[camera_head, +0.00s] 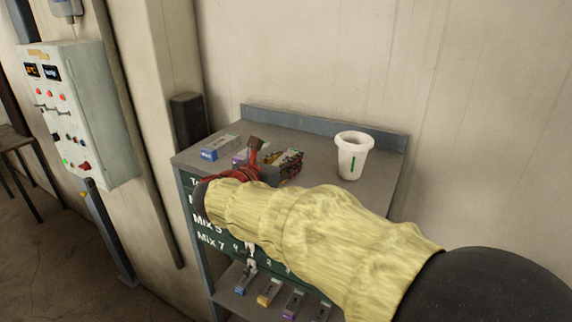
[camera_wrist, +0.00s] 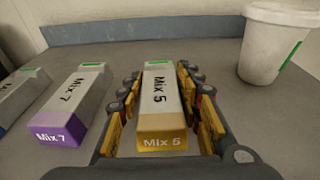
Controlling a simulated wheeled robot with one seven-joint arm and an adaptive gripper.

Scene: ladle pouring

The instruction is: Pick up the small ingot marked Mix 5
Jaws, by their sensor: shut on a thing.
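The small ingot marked Mix 5 (camera_wrist: 161,105) is grey with a yellow end and lies between my gripper's fingers in the wrist view. My gripper (camera_wrist: 160,100) is shut on it, with yellow-padded fingers along both long sides. In the head view my gripper (camera_head: 276,163) is over the top of the grey shelf unit (camera_head: 310,143). The ingot is mostly hidden there by the fingers and arm. Whether it is lifted off the surface I cannot tell.
A purple-ended ingot marked Mix 7 (camera_wrist: 76,108) lies left of my gripper, with a blue-ended ingot (camera_head: 221,147) farther left. A white cup (camera_head: 353,155) stands to the right. A low back rim (camera_head: 320,126) edges the top. More ingots (camera_head: 268,293) lie on the lower shelf.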

